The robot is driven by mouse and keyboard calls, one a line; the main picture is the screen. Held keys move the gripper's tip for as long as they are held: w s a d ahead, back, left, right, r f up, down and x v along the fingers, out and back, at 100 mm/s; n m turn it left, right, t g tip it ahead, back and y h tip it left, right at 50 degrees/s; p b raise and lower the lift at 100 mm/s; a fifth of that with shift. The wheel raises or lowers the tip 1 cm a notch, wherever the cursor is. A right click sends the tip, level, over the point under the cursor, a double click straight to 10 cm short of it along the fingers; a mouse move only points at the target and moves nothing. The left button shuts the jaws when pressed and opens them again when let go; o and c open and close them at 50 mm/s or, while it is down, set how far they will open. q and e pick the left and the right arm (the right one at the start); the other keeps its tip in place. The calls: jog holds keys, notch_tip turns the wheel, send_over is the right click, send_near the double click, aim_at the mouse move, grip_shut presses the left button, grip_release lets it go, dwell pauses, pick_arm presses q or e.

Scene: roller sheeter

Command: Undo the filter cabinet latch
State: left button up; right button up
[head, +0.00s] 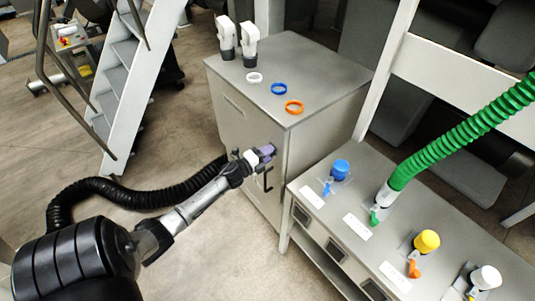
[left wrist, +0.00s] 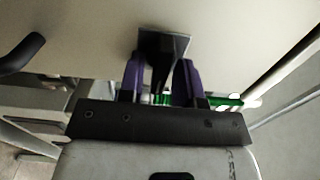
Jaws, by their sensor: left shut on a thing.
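The filter cabinet (head: 240,130) is a grey box with its door side facing my left arm. My left gripper (head: 267,152), with purple fingers, is at the door near its right edge. In the left wrist view my left gripper (left wrist: 159,80) has its two fingers on either side of a dark latch (left wrist: 163,48) with a square base on the door, and is shut on it. In the head view the gripper hides the latch. A black bar handle (head: 268,180) is just below the gripper; a dark handle (left wrist: 20,54) also shows at the left wrist view's left. My right gripper is not visible.
On the cabinet top (head: 325,70) lie a white ring (head: 254,77), a blue ring (head: 279,89) and an orange ring (head: 294,107), near two white fittings. A bench (head: 375,210) with coloured caps and a green hose (head: 465,130) stands right.

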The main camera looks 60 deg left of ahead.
pick_arm(q)
jog(key=o, duration=0.6)
jog(key=shift+s+d+p, duration=0.1)
jog(key=shift+s+d, duration=0.2)
jog(key=shift+s, duration=2)
jog(key=shift+s+d+p, duration=0.15)
jog(key=shift+s+d, duration=0.15)
jog(key=shift+s, duration=1.95)
jog(key=shift+s+d+p, duration=0.1)
jog(key=shift+s+d, duration=0.2)
jog(key=shift+s, duration=2)
